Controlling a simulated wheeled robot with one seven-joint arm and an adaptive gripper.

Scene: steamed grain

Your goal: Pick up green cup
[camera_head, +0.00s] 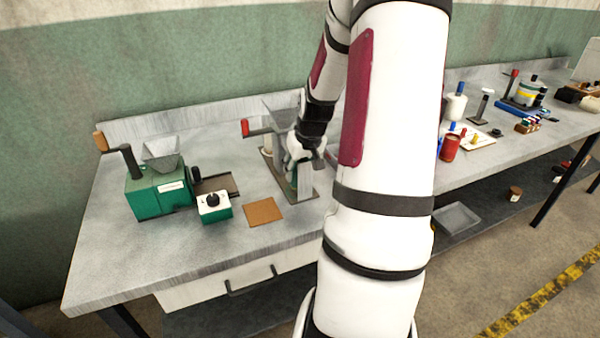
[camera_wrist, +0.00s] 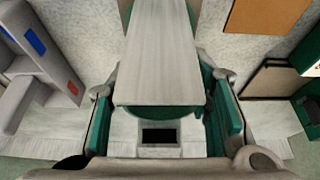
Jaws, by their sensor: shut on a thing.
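My gripper (camera_head: 300,158) reaches down at the grinder-like stand in the middle of the near bench. A green part, seemingly the green cup (camera_head: 292,178), shows small below it, partly hidden by a pale upright plate (camera_head: 306,182). The grey plate (camera_wrist: 160,55) crosses the middle and hides much of the cup. I cannot tell whether the cup is lifted.
A green machine with a hopper (camera_head: 158,190) and a small green-and-white box with a black knob (camera_head: 213,207) stand to the left. A flat brown square (camera_head: 263,212) lies in front. Bottles and tools crowd the right bench. The bench's front left is clear.

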